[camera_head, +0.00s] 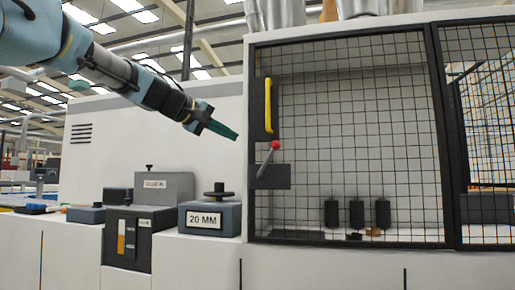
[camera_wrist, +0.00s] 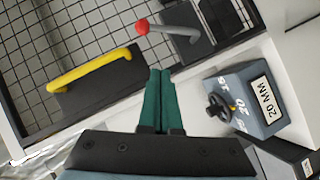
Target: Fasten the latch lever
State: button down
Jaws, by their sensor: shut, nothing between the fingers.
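The latch lever (camera_head: 265,160) is a short grey arm with a red ball at its upper end. It tilts up to the right from a dark plate (camera_head: 272,176) at the left side of the mesh door (camera_head: 350,130). In the wrist view the lever (camera_wrist: 176,33) lies ahead of my gripper, with its red ball at the left. My gripper (camera_head: 236,137) has green fingers and is in the air up and left of the lever, apart from it. In the wrist view the gripper's fingers (camera_wrist: 160,75) are together and empty. The door looks closed.
A yellow handle (camera_head: 268,105) on a dark plate stands above the lever. The 20 MM block (camera_head: 208,218) with a dark knob sits on the ledge at lower left, beside grey boxes (camera_head: 163,187). Black rollers (camera_head: 357,213) stand behind the mesh. Air before the door is clear.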

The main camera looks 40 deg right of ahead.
aim_at(268, 160)
jog(key=s+d+f+p, duration=0.2)
jog(key=d+f, duration=0.1)
jog(key=d, duration=0.6)
jog(key=shift+f, duration=0.4)
jog(key=shift+r+p, duration=0.1)
jog(key=shift+p, duration=0.5)
